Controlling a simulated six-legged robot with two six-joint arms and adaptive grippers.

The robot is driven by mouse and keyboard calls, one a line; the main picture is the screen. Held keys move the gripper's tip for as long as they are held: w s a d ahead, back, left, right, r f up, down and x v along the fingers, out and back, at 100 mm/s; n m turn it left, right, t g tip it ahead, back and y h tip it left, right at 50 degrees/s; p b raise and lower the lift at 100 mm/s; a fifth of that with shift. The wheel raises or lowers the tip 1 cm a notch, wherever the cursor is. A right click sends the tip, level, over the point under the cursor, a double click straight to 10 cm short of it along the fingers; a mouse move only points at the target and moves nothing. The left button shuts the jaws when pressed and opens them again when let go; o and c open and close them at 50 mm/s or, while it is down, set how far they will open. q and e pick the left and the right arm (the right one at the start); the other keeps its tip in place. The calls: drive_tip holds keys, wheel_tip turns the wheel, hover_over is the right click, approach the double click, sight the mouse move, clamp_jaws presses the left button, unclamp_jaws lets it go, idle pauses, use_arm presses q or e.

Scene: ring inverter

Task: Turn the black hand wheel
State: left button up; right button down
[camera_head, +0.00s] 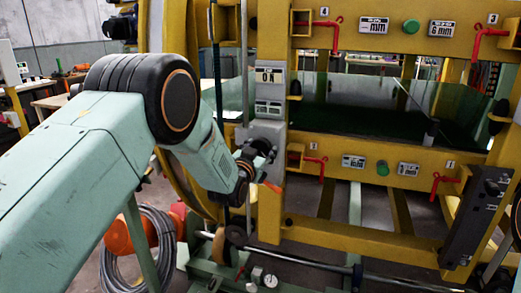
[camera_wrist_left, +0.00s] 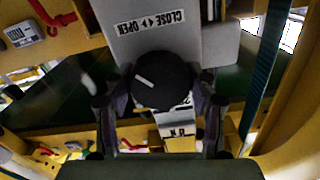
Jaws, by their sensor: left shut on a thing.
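The black hand wheel (camera_wrist_left: 165,68) is a round dark knob with a white mark on its face. It sits on a grey panel (camera_wrist_left: 155,22) labelled CLOSE and OPEN. In the left wrist view, the two fingers of my left gripper (camera_wrist_left: 160,97) are shut on the wheel from both sides. In the head view, my left gripper (camera_head: 254,172) reaches the grey control box (camera_head: 264,132) on the yellow frame. The wheel (camera_head: 263,147) is partly hidden there by the gripper. My right gripper is not in view.
The yellow frame (camera_head: 345,232) carries red clamp handles (camera_head: 447,181) and green buttons (camera_head: 383,168). A dark box (camera_head: 474,217) is fixed at the right. A coiled cable (camera_head: 137,252) hangs at lower left. A horizontal shaft (camera_head: 310,268) and gauges (camera_head: 270,281) lie low in front.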

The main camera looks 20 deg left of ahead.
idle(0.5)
use_arm(q)
drive_tip(key=o, duration=1.2)
drive_tip(key=shift+c, duration=0.2)
drive_tip(key=s, duration=1.2)
drive_tip(key=shift+a, duration=0.2)
drive_tip(key=shift+w+d, duration=0.2)
drive_tip(key=shift+w, duration=5.8)
